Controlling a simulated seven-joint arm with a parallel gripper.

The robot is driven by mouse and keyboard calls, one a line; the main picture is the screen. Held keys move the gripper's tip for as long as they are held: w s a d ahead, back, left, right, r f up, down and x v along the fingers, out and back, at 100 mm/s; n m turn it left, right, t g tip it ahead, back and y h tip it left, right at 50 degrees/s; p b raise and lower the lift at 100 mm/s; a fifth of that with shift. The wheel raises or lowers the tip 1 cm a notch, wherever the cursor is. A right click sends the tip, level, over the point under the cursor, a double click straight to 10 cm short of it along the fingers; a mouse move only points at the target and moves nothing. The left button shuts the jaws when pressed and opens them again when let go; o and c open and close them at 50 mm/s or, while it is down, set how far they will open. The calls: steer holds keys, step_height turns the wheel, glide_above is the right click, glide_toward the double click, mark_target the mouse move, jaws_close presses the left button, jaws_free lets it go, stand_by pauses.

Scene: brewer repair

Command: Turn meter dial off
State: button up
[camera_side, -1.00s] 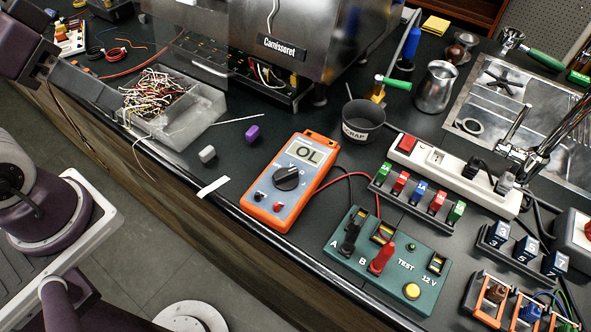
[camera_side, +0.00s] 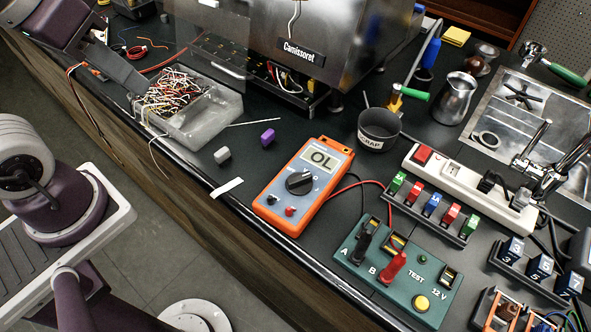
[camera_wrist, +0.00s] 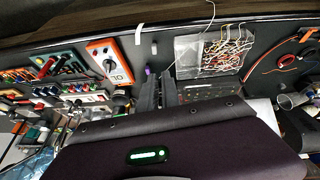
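The orange-and-grey meter (camera_side: 311,187) lies on the dark bench near its front edge. Its display (camera_side: 321,158) reads OL. Its black round dial (camera_side: 299,182) is in plain view in the side view, with nothing touching it. The meter also shows at upper left in the wrist view (camera_wrist: 109,60), with its dial (camera_wrist: 109,66). My gripper (camera_side: 128,78) is at the upper left of the side view, beyond the wire tray and well away from the meter. In the wrist view its two dark fingers (camera_wrist: 160,92) stand close together; whether they touch is unclear.
A clear tray of wire scraps (camera_side: 213,118) lies between my gripper and the meter. A purple block (camera_side: 268,137) and grey block (camera_side: 222,155) sit left of the meter. A scrap cup (camera_side: 379,128) and green test box (camera_side: 400,274) stand to its right, with a red lead nearby.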

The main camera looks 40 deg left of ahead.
mark_target(299, 181)
steer(key=w+d+n+g, duration=0.1)
steer(key=w, duration=0.1)
steer(key=w+d+n+g, duration=0.1)
steer(key=w+n, duration=0.1)
steer(key=w, duration=0.1)
steer(key=w+d+n+g+h, duration=0.1)
steer(key=w+d+n, duration=0.1)
steer(key=shift+w+f, duration=0.25)
steer(key=shift+f, duration=0.1)
jaws_close()
steer(key=w+d+f+n+g+h, duration=0.1)
steer(key=w+d+f+n+g, duration=0.2)
steer(key=w+d+f+n, duration=0.4)
steer(key=shift+m, duration=0.3)
steer(key=x, duration=0.5)
steer(key=a+x, duration=0.1)
steer(key=x, duration=0.2)
steer(key=shift+w+a+f, duration=0.1)
steer(key=shift+w+f, duration=0.05)
steer(key=shift+f, duration=0.1)
steer(key=d, duration=0.1)
steer(key=s+d, duration=0.1)
steer(key=d, duration=0.1)
steer(key=shift+s+f, duration=0.15)
steer(key=shift+f, duration=0.25)
steer(key=shift+s+d, duration=0.2)
steer(key=shift+d, duration=0.25)
